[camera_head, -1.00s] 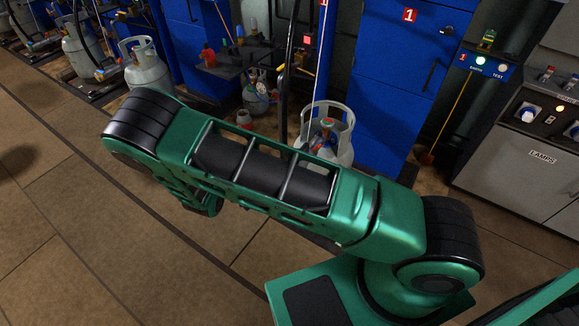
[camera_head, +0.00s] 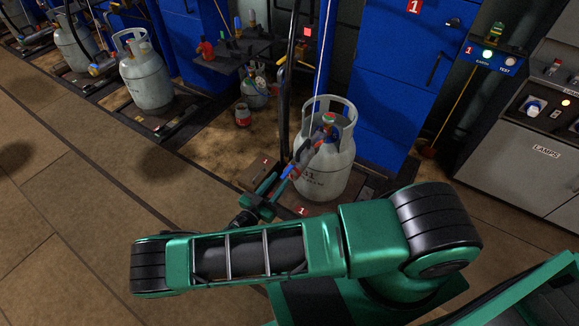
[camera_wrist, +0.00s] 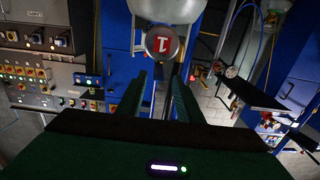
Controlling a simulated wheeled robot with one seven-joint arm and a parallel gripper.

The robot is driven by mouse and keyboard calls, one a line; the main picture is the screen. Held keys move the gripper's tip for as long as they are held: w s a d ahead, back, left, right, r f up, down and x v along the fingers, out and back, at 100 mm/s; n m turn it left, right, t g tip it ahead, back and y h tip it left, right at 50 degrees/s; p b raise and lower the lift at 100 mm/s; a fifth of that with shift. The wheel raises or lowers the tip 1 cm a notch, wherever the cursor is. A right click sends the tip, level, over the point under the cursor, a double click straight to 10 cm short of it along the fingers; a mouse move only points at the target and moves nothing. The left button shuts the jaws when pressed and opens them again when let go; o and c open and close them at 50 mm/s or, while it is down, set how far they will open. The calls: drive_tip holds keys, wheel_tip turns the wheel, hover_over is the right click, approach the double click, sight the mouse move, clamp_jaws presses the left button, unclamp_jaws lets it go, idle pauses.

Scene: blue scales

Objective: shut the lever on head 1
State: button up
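The grey gas cylinder (camera_head: 335,172) stands upright on the scale marked 1 (camera_head: 302,210) in the head view. The filling head (camera_head: 312,150), with blue and red parts, sits at its valve and slants down to the left. I cannot tell its lever's position. My gripper (camera_head: 272,188) is low at the left of the cylinder, pointing toward the head's lower end. In the wrist view my gripper (camera_wrist: 157,95) has its two fingers apart with nothing visible between them. A round grey disc with a red 1 (camera_wrist: 162,43) lies just beyond the fingertips.
A blue cabinet (camera_head: 385,85) marked 1 stands behind the cylinder. A dark hose and post (camera_head: 287,95) rise beside it. Another cylinder (camera_head: 147,78) stands at left. The floor at front left is clear.

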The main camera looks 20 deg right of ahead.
sight(294, 162)
drive_tip(key=x, duration=0.8)
drive_tip(key=shift+d, duration=0.4)
drive_tip(key=shift+c, duration=0.4)
clamp_jaws()
drive_tip(key=shift+w, duration=0.1)
